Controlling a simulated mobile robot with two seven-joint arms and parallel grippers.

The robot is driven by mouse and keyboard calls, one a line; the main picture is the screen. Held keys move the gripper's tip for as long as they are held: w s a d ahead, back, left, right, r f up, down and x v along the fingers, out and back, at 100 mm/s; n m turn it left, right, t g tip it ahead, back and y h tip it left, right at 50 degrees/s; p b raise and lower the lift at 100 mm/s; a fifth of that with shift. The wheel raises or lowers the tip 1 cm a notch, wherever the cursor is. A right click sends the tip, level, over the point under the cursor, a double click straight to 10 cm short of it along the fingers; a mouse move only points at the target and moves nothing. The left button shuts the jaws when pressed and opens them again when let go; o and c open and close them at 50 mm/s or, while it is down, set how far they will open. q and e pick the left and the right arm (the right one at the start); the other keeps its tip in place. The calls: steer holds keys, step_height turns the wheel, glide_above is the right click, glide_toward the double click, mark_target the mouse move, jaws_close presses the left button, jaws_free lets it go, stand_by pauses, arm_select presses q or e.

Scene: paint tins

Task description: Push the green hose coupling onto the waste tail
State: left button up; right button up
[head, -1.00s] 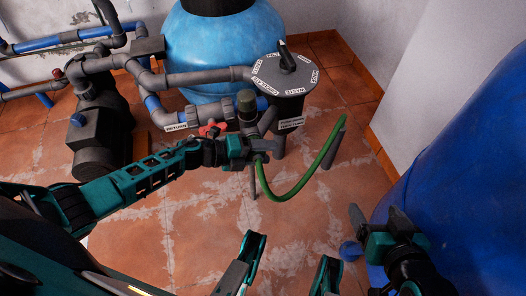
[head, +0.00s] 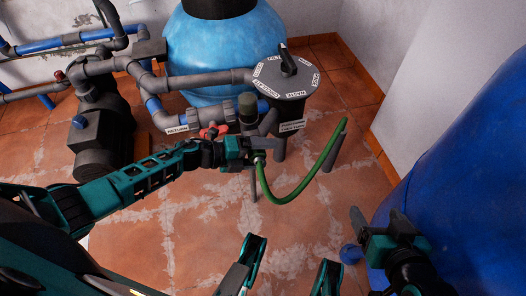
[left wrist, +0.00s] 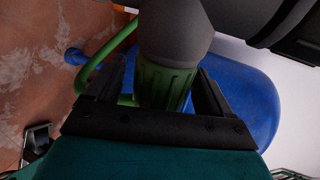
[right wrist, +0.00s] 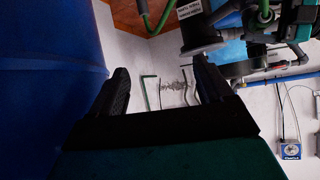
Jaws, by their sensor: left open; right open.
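The green hose coupling (left wrist: 163,86) is a ribbed collar in the left wrist view. The grey waste tail (left wrist: 174,32) meets its upper end, with no gap showing; how deep the tail sits inside is hidden. My left gripper (left wrist: 160,92) is open, with one finger on each side of the coupling. In the head view my left gripper (head: 255,146) is beside the valve and hides most of the coupling. The green hose (head: 293,201) hangs from there in a loop. My right gripper (head: 379,220) is open and empty beside the blue tank.
The grey valve head (head: 284,78) stands behind the left gripper, with the light-blue filter tank (head: 210,45) at the back. Pump and pipes (head: 97,135) are at the left. The large blue tank (head: 470,190) fills the right.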

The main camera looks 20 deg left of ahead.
arm_select(q)
steer(key=p+v, duration=0.2)
steer(key=v, duration=1)
steer(key=shift+p, duration=0.4)
arm_select(e)
steer(key=shift+s+d+r+h, duration=0.3)
steer(key=shift+d+r, duration=0.2)
arm_select(q)
steer(key=shift+a, duration=0.1)
arm_select(e)
steer(key=shift+w+r, duration=0.1)
